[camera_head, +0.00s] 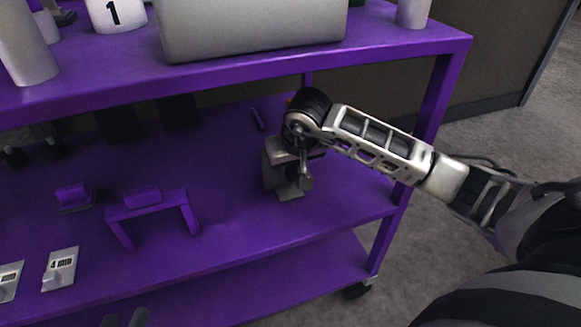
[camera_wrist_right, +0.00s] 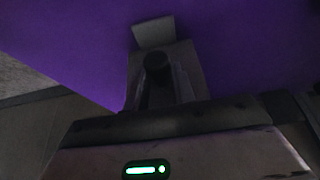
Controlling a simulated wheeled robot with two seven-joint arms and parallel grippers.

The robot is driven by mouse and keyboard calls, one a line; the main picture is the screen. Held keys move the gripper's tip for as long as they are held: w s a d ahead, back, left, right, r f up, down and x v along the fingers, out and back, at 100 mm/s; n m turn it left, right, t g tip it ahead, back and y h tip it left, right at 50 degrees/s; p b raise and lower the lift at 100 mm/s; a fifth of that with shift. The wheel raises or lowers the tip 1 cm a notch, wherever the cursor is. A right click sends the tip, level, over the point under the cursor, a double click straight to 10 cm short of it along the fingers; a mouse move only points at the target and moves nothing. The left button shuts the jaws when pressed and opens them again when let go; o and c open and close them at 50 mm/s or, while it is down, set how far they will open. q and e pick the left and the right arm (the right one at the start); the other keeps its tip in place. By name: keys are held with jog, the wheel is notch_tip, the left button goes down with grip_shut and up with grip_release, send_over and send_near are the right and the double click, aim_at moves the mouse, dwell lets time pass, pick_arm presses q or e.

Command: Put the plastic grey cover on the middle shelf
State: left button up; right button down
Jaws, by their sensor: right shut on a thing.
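The purple cart's middle shelf (camera_head: 226,237) lies below its top shelf. My right gripper (camera_head: 290,178) reaches in from the right between the two shelves. It is shut on a grey angular piece, which looks like the plastic grey cover (camera_head: 288,191), at the right part of the middle shelf. In the right wrist view the grey cover (camera_wrist_right: 153,33) shows pale beyond the dark fingers, against purple. I cannot tell whether it touches the shelf.
A purple bridge-shaped stand (camera_head: 152,204) and a small purple block (camera_head: 72,196) are on the middle shelf at left. Labelled grey pieces (camera_head: 60,268) lie near its front edge. The top shelf (camera_head: 230,72) overhangs, with a large grey box (camera_head: 250,28). A cart post (camera_head: 440,88) stands right.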

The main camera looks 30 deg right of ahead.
jog(key=shift+r, duration=0.1)
jog(key=shift+f, duration=0.25)
jog(key=c, duration=1.2)
grip_release()
jog(key=shift+r, duration=0.1)
pick_arm(q)
jog(key=shift+w+r, duration=0.2)
jog(key=shift+r, duration=0.25)
pick_arm(e)
jog(key=shift+o, duration=0.2)
